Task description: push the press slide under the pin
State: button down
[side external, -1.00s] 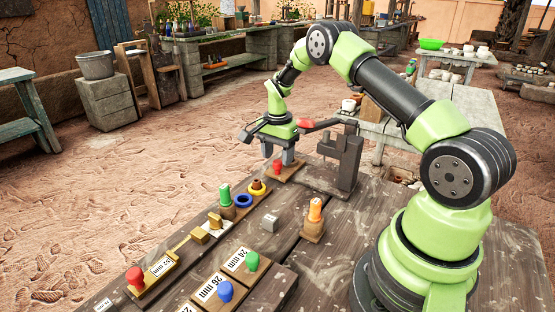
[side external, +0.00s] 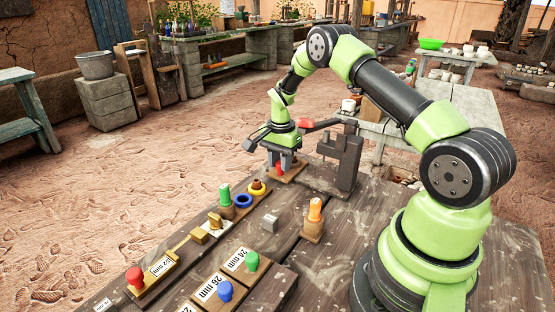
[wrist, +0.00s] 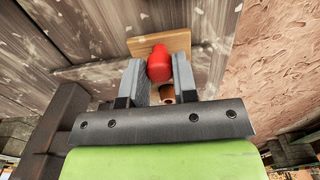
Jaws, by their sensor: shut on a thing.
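The press slide (side external: 291,173) is a light wooden plate with a red knob, lying on the bench top at the foot of the dark press. My gripper (side external: 281,163) is low over it, its two grey fingers on either side of the red knob. In the wrist view the knob (wrist: 158,66) sits between the fingers (wrist: 156,80), with the slide's wooden plate (wrist: 148,44) beyond it. My gripper is shut on the knob. The press (side external: 347,165) stands just right of the slide, with a red-handled lever (side external: 308,123) reaching left above. I cannot make out the pin.
Yellow and blue rings (side external: 243,200), a green peg (side external: 225,194) and an orange peg (side external: 315,211) stand nearer on the bench. Label blocks with coloured knobs (side external: 225,290) fill the near edge. Bench boards right of the orange peg are clear.

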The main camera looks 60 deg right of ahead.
jog(key=shift+s, duration=1.35)
jog(key=c, duration=0.9)
grip_release()
notch_tip(320, 180, up, 10)
